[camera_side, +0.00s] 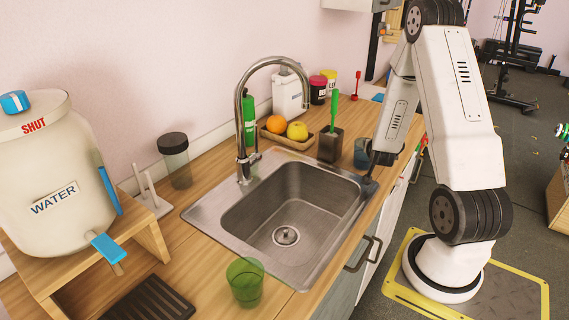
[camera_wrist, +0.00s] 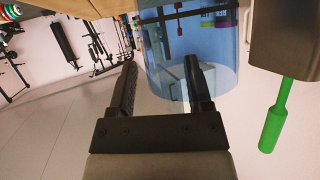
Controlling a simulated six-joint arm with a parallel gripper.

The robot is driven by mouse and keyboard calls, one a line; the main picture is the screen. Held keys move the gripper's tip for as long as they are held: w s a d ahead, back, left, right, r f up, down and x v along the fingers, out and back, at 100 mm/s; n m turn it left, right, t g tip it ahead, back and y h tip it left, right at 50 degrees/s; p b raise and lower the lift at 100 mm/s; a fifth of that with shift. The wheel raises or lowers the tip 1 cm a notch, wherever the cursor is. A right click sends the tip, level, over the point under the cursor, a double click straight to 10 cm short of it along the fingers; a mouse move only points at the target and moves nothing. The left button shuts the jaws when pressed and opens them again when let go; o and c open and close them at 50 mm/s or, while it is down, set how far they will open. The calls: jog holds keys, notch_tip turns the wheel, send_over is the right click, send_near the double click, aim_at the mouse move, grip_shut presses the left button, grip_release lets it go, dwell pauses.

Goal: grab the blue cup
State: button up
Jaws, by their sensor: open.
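The blue cup (camera_side: 361,153) stands on the counter strip to the right of the sink, partly hidden by my wrist in the side view. In the wrist view the translucent blue cup (camera_wrist: 222,75) appears upside down, in the upper middle. My gripper (camera_wrist: 160,64) is open. Its right finger overlaps the cup in the picture, and its left finger is left of the cup, clear of it. I cannot tell whether the right finger touches the cup or is in front of it. In the side view my gripper is low beside the cup, its fingers not clearly seen.
A brown holder (camera_side: 329,145) with a green-handled brush (camera_side: 335,108) stands close to the cup; the holder (camera_wrist: 287,38) shows at right in the wrist view. The sink (camera_side: 235,222) and tall faucet (camera_side: 240,125) are left. A green cup (camera_side: 245,285) stands in front.

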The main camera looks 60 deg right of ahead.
jog(key=shift+w+d+f, duration=0.1)
jog(key=shift+d, duration=0.1)
dwell(0.4)
grip_shut()
jog(key=shift+r, duration=0.25)
notch_tip(320, 180, up, 10)
jog(key=shift+f, duration=0.25)
dwell(0.6)
dwell(0.5)
